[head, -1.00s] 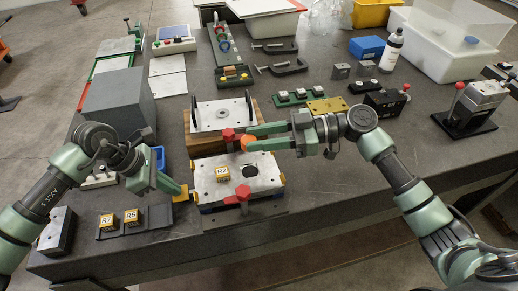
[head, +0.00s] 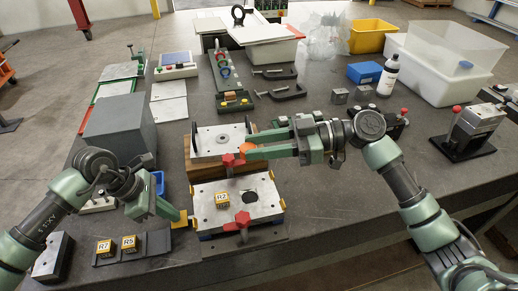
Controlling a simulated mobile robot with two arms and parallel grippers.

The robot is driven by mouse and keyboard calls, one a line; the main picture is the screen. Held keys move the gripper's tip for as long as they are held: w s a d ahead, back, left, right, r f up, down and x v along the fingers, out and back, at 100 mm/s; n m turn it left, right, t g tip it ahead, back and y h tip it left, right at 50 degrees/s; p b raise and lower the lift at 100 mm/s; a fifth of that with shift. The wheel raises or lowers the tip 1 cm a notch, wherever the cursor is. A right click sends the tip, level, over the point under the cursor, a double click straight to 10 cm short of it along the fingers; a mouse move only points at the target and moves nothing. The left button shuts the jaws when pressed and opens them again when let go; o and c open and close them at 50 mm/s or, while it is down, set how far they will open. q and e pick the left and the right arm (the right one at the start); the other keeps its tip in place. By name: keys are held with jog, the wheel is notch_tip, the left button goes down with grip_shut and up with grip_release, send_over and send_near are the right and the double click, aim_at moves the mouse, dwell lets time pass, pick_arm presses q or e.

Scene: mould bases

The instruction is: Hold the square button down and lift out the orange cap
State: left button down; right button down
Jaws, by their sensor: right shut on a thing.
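The mould base (head: 262,212) sits near the table's front edge, with a dark round hole (head: 249,197) in its top and an R2 label. My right gripper (head: 252,143) is shut on the orange cap (head: 249,149), held above and behind the mould base, clear of the hole. My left gripper (head: 170,210) is at the mould base's left side, its tip against a yellow piece (head: 181,219). Whether this is the square button, and how far it is pressed, I cannot tell. The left fingers' opening is unclear.
A second plate (head: 217,140) on a wooden block stands behind. A grey block (head: 120,128) is at left, and a dark tray (head: 155,243) with R7 and R5 pieces is in front.

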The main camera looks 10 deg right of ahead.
pick_arm(q)
jog(key=shift+f, duration=0.1)
notch_tip(320, 180, up, 9)
jog(key=p, duration=0.3)
dwell(0.9)
jog(key=shift+a, duration=0.1)
